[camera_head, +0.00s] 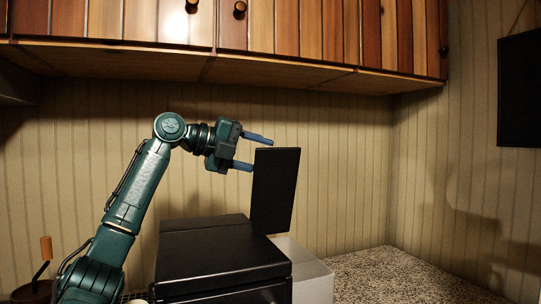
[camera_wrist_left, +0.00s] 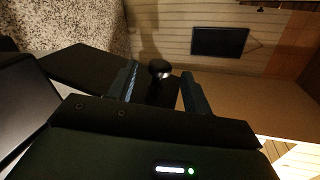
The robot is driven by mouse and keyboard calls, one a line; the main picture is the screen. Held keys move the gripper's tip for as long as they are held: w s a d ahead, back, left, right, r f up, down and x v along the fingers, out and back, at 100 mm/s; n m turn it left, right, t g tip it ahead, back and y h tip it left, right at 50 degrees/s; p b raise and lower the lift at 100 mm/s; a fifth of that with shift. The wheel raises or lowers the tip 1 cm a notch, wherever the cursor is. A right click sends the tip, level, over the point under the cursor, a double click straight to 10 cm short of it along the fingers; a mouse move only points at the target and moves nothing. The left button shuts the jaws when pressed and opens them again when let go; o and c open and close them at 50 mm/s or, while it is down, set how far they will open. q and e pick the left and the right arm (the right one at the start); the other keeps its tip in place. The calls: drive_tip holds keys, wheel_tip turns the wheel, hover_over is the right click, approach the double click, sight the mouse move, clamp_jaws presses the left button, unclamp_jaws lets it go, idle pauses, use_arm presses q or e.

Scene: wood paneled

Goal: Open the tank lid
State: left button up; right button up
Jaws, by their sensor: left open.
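A black box-shaped appliance (camera_head: 220,256) stands on the counter in the head view. A flat black panel, which looks like the tank lid (camera_head: 276,190), stands nearly upright at its right rear. My left gripper (camera_head: 262,154) is open beside the lid's upper left edge, with its blue fingers pointing right. Whether a finger touches the lid is unclear. My right gripper is out of view.
Wooden wall cabinets (camera_head: 330,30) hang above the arm. A pale box (camera_head: 306,272) sits behind and right of the appliance. The speckled counter (camera_head: 400,275) is clear to the right. A pot with an orange handle (camera_head: 46,247) is at lower left.

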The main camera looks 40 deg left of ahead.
use_arm(q)
drive_tip(key=shift+x, duration=1.75)
drive_tip(key=shift+c, duration=0.5)
clamp_jaws()
